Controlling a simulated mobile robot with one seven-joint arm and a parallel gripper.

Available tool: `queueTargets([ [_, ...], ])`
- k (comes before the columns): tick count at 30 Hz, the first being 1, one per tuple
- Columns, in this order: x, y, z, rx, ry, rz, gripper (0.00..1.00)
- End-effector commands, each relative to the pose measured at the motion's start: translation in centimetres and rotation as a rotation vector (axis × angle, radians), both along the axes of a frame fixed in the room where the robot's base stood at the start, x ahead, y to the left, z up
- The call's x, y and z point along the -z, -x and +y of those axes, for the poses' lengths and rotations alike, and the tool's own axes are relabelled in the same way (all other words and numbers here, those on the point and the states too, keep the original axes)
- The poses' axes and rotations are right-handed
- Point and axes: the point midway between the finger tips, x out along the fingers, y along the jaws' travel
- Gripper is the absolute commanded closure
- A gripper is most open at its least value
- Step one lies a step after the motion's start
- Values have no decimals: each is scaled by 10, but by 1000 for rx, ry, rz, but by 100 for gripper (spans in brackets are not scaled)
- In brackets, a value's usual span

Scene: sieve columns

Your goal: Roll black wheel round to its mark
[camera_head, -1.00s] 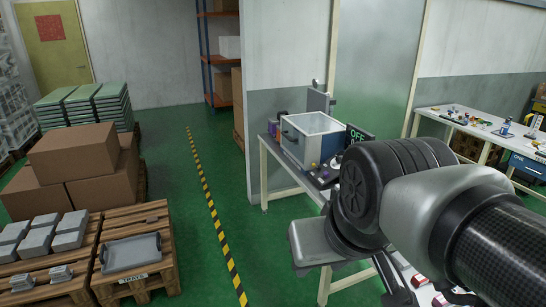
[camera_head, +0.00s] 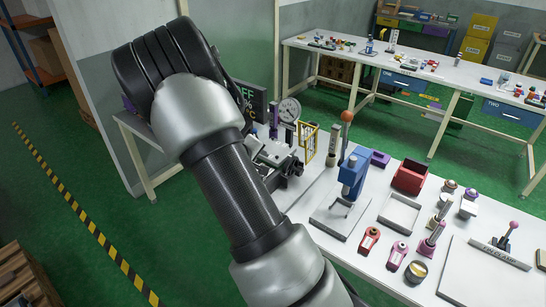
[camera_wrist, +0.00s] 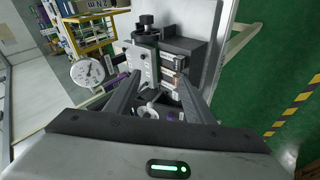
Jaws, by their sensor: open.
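My gripper (camera_wrist: 152,100) is open in the wrist view, its two dark fingers apart on either side of the lower part of a grey metal fixture. The fixture (camera_wrist: 145,66) carries a round black knob (camera_wrist: 146,21) at its top, beyond the fingertips; I cannot tell whether this is the black wheel. No mark for it can be made out. A pale round part (camera_wrist: 148,111) shows between the fingers. In the head view a grey fixture (camera_head: 276,152) stands on the bench beside my arm, which hides the area behind it.
A dial gauge (camera_wrist: 88,70) and a yellow frame (camera_wrist: 92,36) stand left of the fingers; a dark block (camera_wrist: 184,50) is close on the right. The white bench (camera_head: 335,247) also holds a blue press (camera_head: 353,172), a red bin (camera_head: 409,177) and several small items.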

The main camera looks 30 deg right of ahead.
Motion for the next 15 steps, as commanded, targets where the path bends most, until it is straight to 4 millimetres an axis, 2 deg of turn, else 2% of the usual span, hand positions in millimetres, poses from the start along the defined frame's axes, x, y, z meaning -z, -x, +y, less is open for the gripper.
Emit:
queueTargets([
  [1, 19, 6, -16, 10, 81, 52, 52],
  [3, 32, 14, -35, 23, 172, 106, 52],
  [9, 47, 26, -60, 40, 290, 187, 52],
  [15, 64, 19, -81, 43, 297, 192, 52],
])
